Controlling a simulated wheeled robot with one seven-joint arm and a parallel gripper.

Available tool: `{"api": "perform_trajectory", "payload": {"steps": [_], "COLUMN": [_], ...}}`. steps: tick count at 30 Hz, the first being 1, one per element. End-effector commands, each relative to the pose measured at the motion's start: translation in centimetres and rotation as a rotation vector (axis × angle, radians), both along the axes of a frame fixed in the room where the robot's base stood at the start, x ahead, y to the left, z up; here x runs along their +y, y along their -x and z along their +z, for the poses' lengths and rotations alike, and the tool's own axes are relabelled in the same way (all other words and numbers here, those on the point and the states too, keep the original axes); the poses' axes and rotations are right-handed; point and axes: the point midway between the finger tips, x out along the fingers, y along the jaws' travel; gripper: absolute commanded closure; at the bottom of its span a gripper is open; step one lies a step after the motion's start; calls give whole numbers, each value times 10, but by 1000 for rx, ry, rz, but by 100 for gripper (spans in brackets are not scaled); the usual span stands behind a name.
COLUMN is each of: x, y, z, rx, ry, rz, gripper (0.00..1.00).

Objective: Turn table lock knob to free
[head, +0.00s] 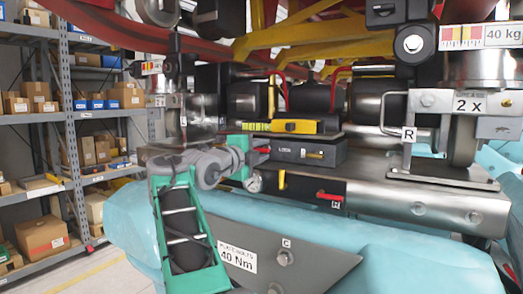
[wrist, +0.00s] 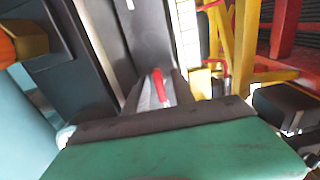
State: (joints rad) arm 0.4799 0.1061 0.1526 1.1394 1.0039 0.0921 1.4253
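I cannot tell for sure which part is the table lock knob. A small round silver piece (head: 254,184) sits just below my gripper in the head view. A yellow lever (head: 282,180) and a red lever (head: 330,197) are on the front of the metal table (head: 385,192). My gripper (head: 250,158) is at the left end of a dark labelled box (head: 312,151), with its tips partly hidden. In the wrist view, one green finger with a dark pad (wrist: 165,122) fills the bottom. A red handle (wrist: 158,85) shows beyond it. The finger gap is not clear.
A bracket marked R (head: 408,134) and a wheel stand at right. A grey plate marked 40 Nm (head: 285,262) and teal covers (head: 430,245) are below. Shelves (head: 70,120) stand at left. Red and yellow beams hang above.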

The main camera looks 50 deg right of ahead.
Motion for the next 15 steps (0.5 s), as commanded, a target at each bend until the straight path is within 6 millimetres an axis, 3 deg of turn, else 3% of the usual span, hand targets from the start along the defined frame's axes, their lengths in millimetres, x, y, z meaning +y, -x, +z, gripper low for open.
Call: {"api": "perform_trajectory", "payload": {"steps": [10,15], "x": [0,0], "y": [0,0], "z": [0,0], "rx": [0,0], "ry": [0,0], "rz": [0,0], "gripper": [99,100]}}
